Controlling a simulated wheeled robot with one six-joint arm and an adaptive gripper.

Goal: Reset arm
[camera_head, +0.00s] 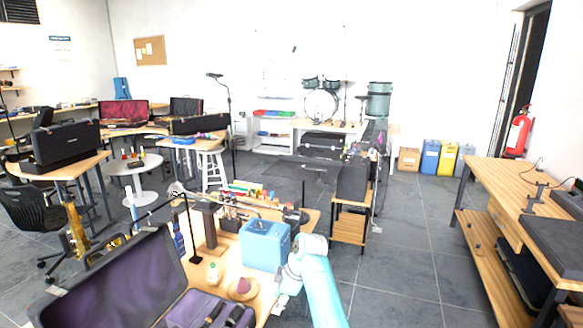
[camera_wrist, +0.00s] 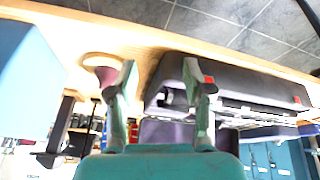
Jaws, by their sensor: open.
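My gripper (camera_wrist: 159,70) shows in the wrist view with its two fingers spread apart and nothing between them. It is over or beside the wooden workbench (camera_wrist: 140,37). A round-based item with a dark pink top (camera_wrist: 105,75) is just left of the left finger, and a black case (camera_wrist: 240,85) is behind and right of the right finger. In the head view my pale blue arm (camera_head: 318,285) reaches up from the bottom at the right edge of the workbench. My fingers cannot be made out clearly there.
A light blue box (camera_head: 265,246) stands on the bench close to my arm. An open case with purple lining (camera_head: 120,283) lies at the lower left. A wooden bench (camera_head: 510,190) stands on the right. Grey floor (camera_head: 405,250) is clear between the benches.

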